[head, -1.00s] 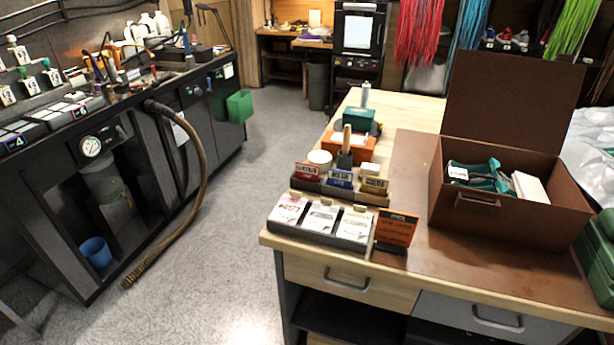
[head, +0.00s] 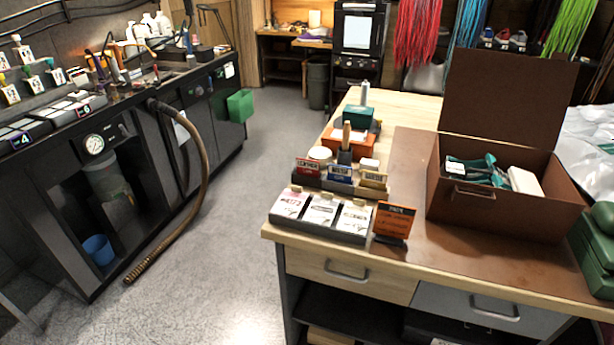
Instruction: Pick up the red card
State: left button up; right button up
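The red card (head: 307,167) stands upright in a dark holder (head: 330,188) on the workbench. It is the leftmost of three small cards. A blue card (head: 340,174) stands in the middle and a tan card (head: 374,180) on the right. In front of them is a dark tray (head: 318,229) with white, printed cards or packets. An orange sign (head: 394,220) stands upright beside the tray's right end. Neither of my grippers shows in the head view.
A brown open box (head: 490,205) with green and white items stands on the bench's right part, on a brown mat (head: 420,262). A green case (head: 594,250) is at the right edge. A hose (head: 200,180) hangs from the left counter.

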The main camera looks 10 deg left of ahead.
aim_at(304, 167)
jog(key=k, duration=0.85)
jog(key=k+z, duration=0.2)
jog(key=z, duration=3.65)
jog(key=k+j, duration=1.8)
jog(key=k, duration=0.15)
